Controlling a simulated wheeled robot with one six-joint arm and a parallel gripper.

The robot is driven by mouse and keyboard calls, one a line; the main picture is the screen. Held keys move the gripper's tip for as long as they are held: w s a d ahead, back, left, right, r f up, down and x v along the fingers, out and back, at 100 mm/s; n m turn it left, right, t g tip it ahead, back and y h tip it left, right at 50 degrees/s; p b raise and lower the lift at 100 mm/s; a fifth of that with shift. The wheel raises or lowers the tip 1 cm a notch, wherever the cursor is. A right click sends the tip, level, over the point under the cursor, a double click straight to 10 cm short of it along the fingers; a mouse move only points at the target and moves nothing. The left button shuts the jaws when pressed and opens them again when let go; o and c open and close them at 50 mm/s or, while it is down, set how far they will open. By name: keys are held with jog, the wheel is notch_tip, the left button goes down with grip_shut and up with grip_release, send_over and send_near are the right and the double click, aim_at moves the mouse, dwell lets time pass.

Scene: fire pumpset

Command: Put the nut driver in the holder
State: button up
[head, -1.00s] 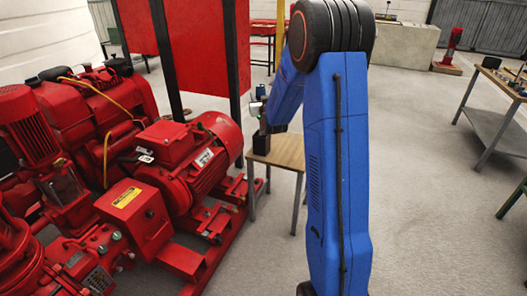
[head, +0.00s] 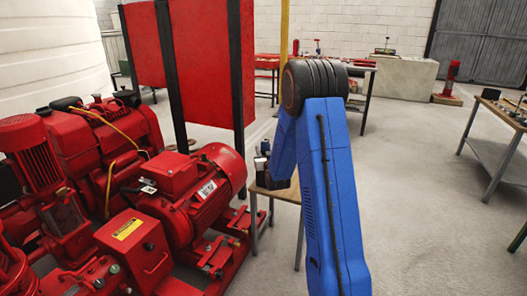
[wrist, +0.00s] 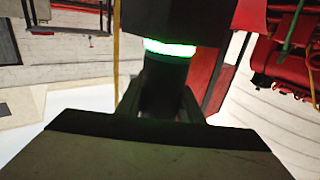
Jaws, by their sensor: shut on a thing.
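A small wooden stool-like table (head: 288,190) stands beyond my blue arm, beside the red pump motor. A small dark block at its left edge (head: 260,179) may be the holder, but its openings cannot be made out. My gripper (head: 263,152) is small and partly hidden by my arm, just above this block. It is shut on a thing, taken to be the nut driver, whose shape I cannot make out. The wrist view shows a dark cylindrical part under a glowing green ring, and a broad tan surface with a dark edge fills the bottom. No nut driver tip is clear there.
The red pump motor (head: 205,180) and its frame stand close on the left. Red panels (head: 213,62) on dark posts rise behind. A workbench (head: 497,128) stands at the right. The grey floor between (head: 430,200) is clear.

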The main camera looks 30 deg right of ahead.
jog(key=o, duration=1.2)
